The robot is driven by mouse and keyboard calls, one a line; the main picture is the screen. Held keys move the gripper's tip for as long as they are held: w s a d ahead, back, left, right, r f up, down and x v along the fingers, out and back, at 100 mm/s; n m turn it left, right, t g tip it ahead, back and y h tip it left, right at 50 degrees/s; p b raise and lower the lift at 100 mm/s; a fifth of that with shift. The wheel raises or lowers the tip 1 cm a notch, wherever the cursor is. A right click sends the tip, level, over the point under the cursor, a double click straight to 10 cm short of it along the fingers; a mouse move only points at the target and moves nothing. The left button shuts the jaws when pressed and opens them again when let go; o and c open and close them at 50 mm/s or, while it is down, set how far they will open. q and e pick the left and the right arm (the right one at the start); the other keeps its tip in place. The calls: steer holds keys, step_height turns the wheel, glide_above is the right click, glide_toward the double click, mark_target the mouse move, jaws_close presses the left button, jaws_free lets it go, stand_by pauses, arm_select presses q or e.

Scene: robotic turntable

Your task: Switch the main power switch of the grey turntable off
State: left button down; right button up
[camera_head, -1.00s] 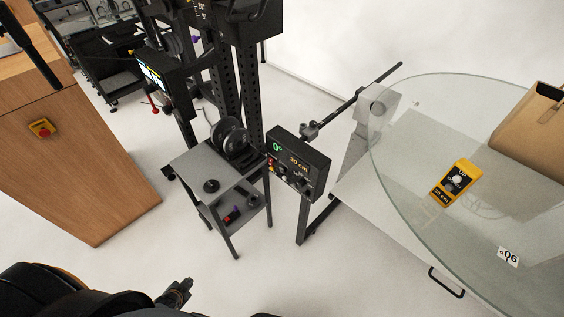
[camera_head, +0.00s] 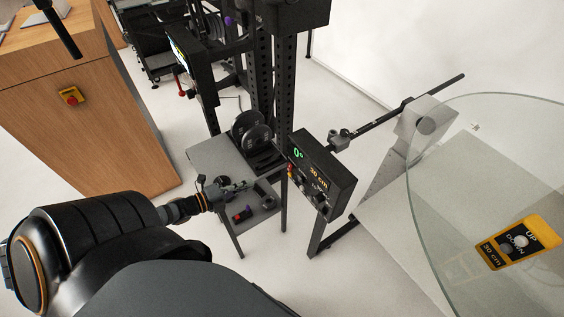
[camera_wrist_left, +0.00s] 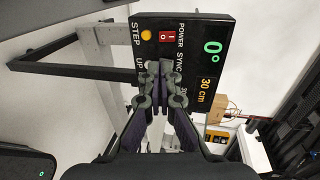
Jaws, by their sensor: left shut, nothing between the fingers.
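The black control box (camera_head: 338,190) stands on a post beside the turntable, its display reading 0° and 30 cm. In the left wrist view the box (camera_wrist_left: 218,95) carries a red power switch (camera_wrist_left: 167,36) under the word POWER, beside a round orange button (camera_wrist_left: 146,35). My left gripper (camera_head: 250,184) is left of the box in the head view, over the small shelf stand. In the left wrist view its fingers (camera_wrist_left: 158,70) are shut and empty. They cover the lower middle of the panel, just below the switch. I cannot tell whether they touch it. My right gripper is out of view.
A grey shelf stand (camera_head: 212,157) and a black perforated frame (camera_head: 285,90) stand close to the box. A wooden cabinet (camera_head: 100,120) is at the left.

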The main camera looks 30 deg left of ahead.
arm_select(q)
steer(key=b, duration=0.9)
glide_toward(290, 168)
steer(key=w+f, duration=0.3)
steer(key=w, duration=0.2)
steer(key=shift+w+d+f, duration=0.25)
steer(key=shift+w+d, duration=0.35)
steer(key=shift+d, duration=0.1)
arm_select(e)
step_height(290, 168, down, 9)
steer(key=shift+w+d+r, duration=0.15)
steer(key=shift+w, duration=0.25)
